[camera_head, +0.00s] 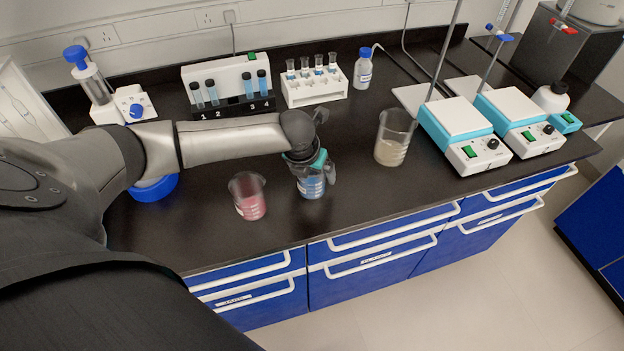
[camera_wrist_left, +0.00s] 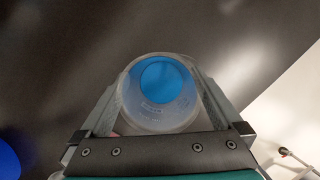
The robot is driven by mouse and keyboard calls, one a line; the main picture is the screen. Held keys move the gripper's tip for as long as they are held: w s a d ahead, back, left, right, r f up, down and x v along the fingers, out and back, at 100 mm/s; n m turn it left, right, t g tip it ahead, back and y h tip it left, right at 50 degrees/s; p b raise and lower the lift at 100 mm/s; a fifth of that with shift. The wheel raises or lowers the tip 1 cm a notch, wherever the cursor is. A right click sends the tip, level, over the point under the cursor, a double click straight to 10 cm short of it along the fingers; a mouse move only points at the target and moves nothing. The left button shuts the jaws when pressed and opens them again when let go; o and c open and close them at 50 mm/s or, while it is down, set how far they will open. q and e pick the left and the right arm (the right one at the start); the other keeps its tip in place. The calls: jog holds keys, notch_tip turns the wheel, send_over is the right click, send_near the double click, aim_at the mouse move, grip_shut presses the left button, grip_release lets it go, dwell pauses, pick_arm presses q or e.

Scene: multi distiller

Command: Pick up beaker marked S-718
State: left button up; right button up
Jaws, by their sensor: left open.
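Three beakers stand on the dark bench: one with blue liquid (camera_head: 312,187), one with red liquid (camera_head: 248,196) to its left, and a larger one with pale liquid (camera_head: 395,138) to its right. Their markings are too small to read, so I cannot tell which is S-718. My left gripper (camera_head: 313,170) is at the blue-liquid beaker and partly hides its upper part. In the left wrist view the open fingers (camera_wrist_left: 157,78) stand on either side of this beaker (camera_wrist_left: 160,95), seen from above. Contact cannot be told. My right gripper is not in view.
Two hotplate stirrers (camera_head: 463,132) (camera_head: 518,120) with stands are at the right. A numbered tube rack (camera_head: 240,108), a white tube rack (camera_head: 318,88) and a blue-capped bottle (camera_head: 363,70) stand behind my arm. The front edge is close to the red-liquid beaker.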

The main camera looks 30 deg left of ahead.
pick_arm(q)
jog(key=shift+w+f, duration=0.1)
jog(key=shift+f, duration=0.2)
jog(key=shift+r, duration=0.1)
jog(key=c, duration=1.2)
